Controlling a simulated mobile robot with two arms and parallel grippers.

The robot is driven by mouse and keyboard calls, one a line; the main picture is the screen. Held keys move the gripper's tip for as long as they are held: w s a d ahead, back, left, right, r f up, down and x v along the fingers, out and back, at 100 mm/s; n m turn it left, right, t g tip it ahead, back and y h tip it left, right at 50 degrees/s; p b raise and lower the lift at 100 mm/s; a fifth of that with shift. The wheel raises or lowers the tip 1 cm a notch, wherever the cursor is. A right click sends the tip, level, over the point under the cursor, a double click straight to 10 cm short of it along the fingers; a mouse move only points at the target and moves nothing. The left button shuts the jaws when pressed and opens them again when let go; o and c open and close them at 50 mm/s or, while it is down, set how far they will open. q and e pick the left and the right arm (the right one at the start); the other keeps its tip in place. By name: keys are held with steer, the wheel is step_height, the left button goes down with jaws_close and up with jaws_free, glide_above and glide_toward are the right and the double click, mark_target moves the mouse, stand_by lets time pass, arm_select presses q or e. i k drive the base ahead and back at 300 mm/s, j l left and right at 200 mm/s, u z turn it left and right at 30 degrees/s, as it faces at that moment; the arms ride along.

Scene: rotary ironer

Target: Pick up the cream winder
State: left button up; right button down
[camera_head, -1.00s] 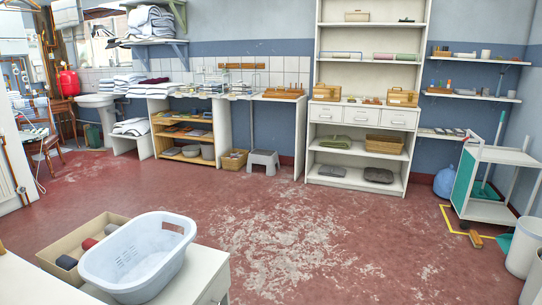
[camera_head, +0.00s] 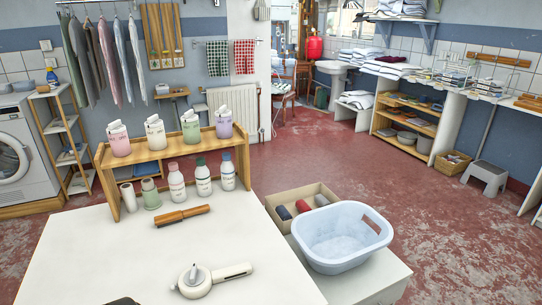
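A cream device (camera_head: 196,281) with a round body, a small upright grey-and-cream knob and a flat arm reaching to the right lies near the front of the white tabletop (camera_head: 85,255). It looks like the cream winder. It lies flat and nothing touches it.
A wooden-handled brush (camera_head: 182,215) lies behind the winder. Behind it, a wooden rack (camera_head: 101,168) carries several pump bottles, with more bottles below. A pale blue basin (camera_head: 342,262) stands right of the table. A dark object (camera_head: 122,301) is cut off at the front edge.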

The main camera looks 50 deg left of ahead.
mark_target(221, 276)
steer(key=u, duration=1.95)
